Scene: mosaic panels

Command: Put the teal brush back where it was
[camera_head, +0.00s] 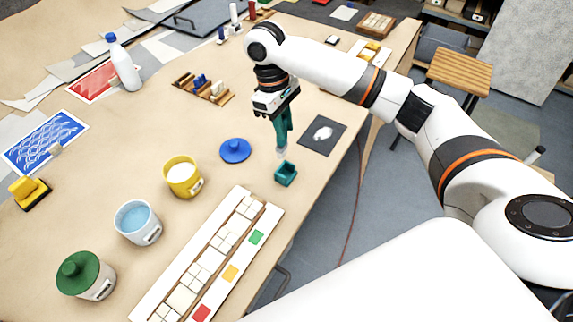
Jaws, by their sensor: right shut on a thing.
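The teal brush (284,132) hangs roughly upright from my right gripper (281,108), which is shut on its upper part. The brush's pale lower tip is just above, and slightly behind, a small open teal holder (286,174) near the table's right edge. I cannot tell whether the tip touches the holder. My left gripper is not in view.
A blue lid (235,151) lies left of the brush, and a dark square with a white patch (322,134) lies right. A yellow pot (182,176), a light-blue pot (138,222), a green-lidded pot (86,276) and a long tile panel (207,258) are nearer.

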